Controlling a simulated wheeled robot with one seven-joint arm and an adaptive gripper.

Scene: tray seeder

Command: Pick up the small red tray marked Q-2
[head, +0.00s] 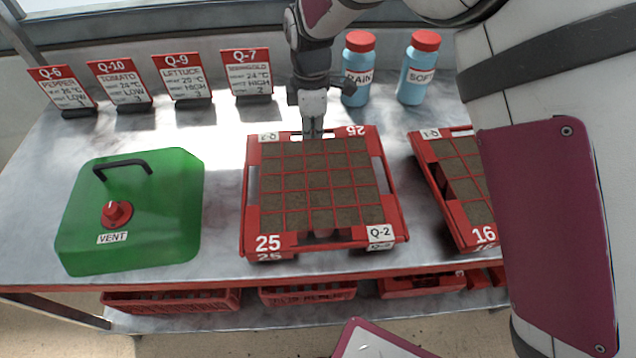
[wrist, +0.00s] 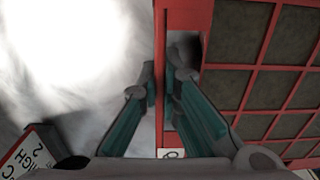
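The red tray marked Q-2 (head: 264,243) sits near the middle of the bench in the head view. It has a grid of soil-filled cells, a white Q-2 label at its near right corner and the number 25 at its near left. My gripper (head: 312,134) points down at the tray's far edge. In the wrist view, my two fingers (wrist: 160,75) stand on either side of the tray's red rim (wrist: 183,18), with the rim pinched between the tips. I cannot tell any clear gap between tray and bench.
A second red tray marked 16 (head: 483,237) stands close at the right, partly behind my arm. A green vent lid (head: 165,215) lies left. Sign cards (head: 183,78) and two blue bottles (head: 357,85) stand behind. Red crates (head: 170,301) sit on the lower shelf.

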